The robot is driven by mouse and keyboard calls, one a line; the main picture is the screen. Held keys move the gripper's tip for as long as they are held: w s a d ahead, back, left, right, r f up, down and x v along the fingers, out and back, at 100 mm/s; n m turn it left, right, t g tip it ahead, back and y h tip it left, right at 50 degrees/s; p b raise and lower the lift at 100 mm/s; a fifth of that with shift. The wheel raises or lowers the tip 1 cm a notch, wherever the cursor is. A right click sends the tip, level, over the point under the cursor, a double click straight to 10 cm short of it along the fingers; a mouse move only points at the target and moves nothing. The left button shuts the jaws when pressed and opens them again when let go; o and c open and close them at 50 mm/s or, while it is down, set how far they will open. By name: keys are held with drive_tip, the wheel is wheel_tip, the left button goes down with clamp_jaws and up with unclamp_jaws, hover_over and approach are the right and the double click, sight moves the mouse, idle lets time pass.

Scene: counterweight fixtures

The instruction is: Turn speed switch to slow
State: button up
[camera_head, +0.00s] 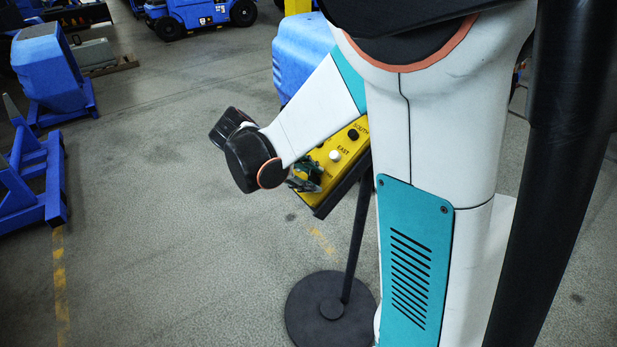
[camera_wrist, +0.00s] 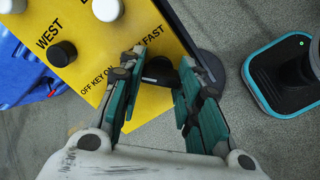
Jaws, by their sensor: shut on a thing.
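The yellow control panel (camera_head: 329,172) is tilted on a dark stand, and it fills the upper left of the wrist view (camera_wrist: 110,45). The speed switch (camera_wrist: 158,70) is a small black knob near the panel's edge, below the partly covered "FAST" label. My gripper (camera_wrist: 161,62) has its teal and dark fingers on both sides of the knob and is shut on it. In the head view my gripper (camera_head: 306,178) is at the panel's lower end, and the knob is hidden there. The fingers cover part of the lettering, so the switch's setting cannot be read.
Other buttons are close by: a white one (camera_wrist: 108,8) and a black one (camera_wrist: 62,53) beside "WEST". "OFF KEY ON" is printed near my left finger. The stand's round base (camera_head: 312,312) rests on grey floor. Blue machines (camera_head: 50,75) stand at left; the floor between is clear.

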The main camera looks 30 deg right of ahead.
idle(0.4)
drive_tip(key=o, duration=1)
drive_tip(key=shift+o, duration=0.2)
drive_tip(key=v, duration=1.2)
